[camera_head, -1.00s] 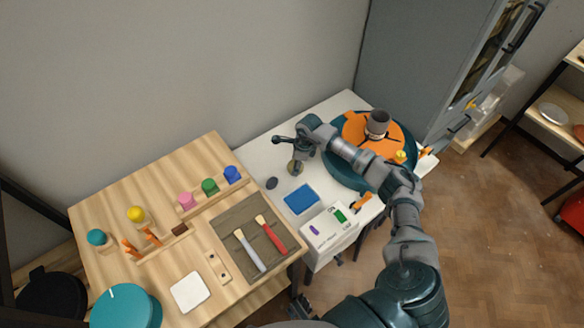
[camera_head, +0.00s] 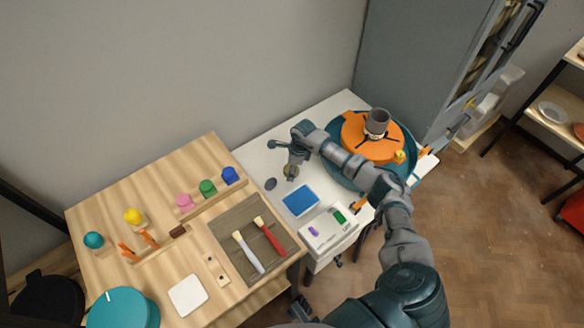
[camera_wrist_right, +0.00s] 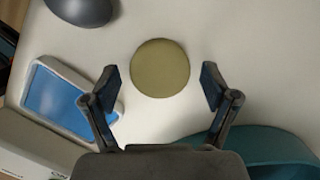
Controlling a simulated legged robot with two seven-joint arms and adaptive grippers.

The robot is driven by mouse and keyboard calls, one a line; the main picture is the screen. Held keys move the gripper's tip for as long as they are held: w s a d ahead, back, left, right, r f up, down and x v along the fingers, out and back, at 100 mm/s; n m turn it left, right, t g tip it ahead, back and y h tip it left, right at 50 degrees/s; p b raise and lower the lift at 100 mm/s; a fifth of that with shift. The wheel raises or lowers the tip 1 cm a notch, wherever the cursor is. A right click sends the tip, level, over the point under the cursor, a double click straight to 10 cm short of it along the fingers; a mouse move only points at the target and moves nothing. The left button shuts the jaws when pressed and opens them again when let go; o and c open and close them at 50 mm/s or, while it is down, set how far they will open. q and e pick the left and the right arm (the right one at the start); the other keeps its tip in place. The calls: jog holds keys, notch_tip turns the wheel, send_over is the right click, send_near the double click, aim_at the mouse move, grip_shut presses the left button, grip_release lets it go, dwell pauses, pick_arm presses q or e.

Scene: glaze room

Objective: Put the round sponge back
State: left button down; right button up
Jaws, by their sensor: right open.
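The round sponge (camera_head: 291,172) is a small olive-yellow disc on the white table (camera_head: 262,158). It shows whole in the right wrist view (camera_wrist_right: 160,67), with bare white surface around it. My right gripper (camera_head: 284,151) hangs over it from the right, open and empty. In the wrist view my right gripper's fingertips (camera_wrist_right: 160,80) stand on either side of the sponge, with clear gaps to both. The height left between the fingers and the sponge is hard to judge.
A dark grey oval object (camera_head: 271,184) and a blue-topped tray (camera_head: 300,201) lie near the sponge. A white control box (camera_head: 329,232) is at the front. The teal wheel basin (camera_head: 341,177) with its orange disc (camera_head: 357,143) and grey cup (camera_head: 377,122) stands right. A wooden table (camera_head: 110,215) adjoins left.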

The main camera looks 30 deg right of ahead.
jog(key=shift+d+r, duration=0.1)
jog(key=shift+r, duration=0.25)
pick_arm(q)
notch_tip(320, 180, down, 4)
jog(key=shift+s+d+f+p, duration=0.1)
jog(key=shift+s+p, duration=0.05)
jog(key=shift+p, duration=0.6)
pick_arm(e)
notch_tip(320, 180, up, 11)
jog(key=s+d, duration=0.1)
jog(key=shift+s+d, duration=0.2)
jog(key=shift+r, duration=0.1)
